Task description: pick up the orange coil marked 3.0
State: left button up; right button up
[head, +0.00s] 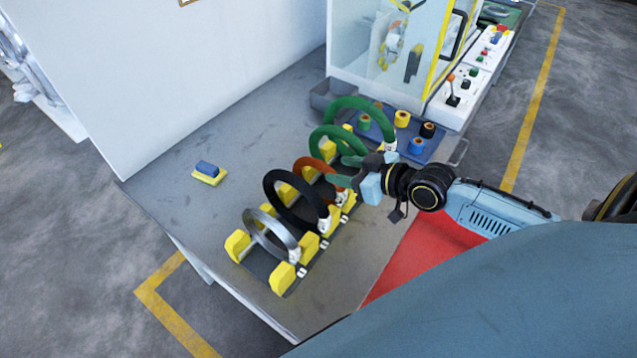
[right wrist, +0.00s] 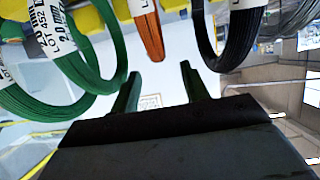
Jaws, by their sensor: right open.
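The orange coil (head: 303,162) stands upright in the yellow-blocked rack (head: 283,278), between a black coil (head: 268,183) and the green coils (head: 318,133). It is partly hidden behind my right gripper (head: 336,181), which is at its near side. In the right wrist view the orange coil (right wrist: 151,38) hangs into the top of the picture, with a white label whose marking I cannot read. The open, empty fingers of my right gripper (right wrist: 158,84) point toward it, one on each side in the picture, apart from it. My left gripper is not in view.
A grey coil (head: 287,240) stands at the rack's near end. In the right wrist view, a green coil (right wrist: 98,72) and the black coil (right wrist: 236,42) flank the orange one closely. A blue tray (head: 433,146) with coloured spools lies behind. The table's left side is mostly clear.

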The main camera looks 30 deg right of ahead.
aim_at(325, 165)
jog(key=shift+x, duration=1.15)
jog(key=shift+w+f, duration=0.1)
jog(key=shift+w, duration=0.1)
jog(key=x, duration=0.5)
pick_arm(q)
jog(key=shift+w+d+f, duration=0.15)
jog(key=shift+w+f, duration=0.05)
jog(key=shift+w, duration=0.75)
pick_arm(e)
jog(key=shift+d, duration=0.1)
grip_shut()
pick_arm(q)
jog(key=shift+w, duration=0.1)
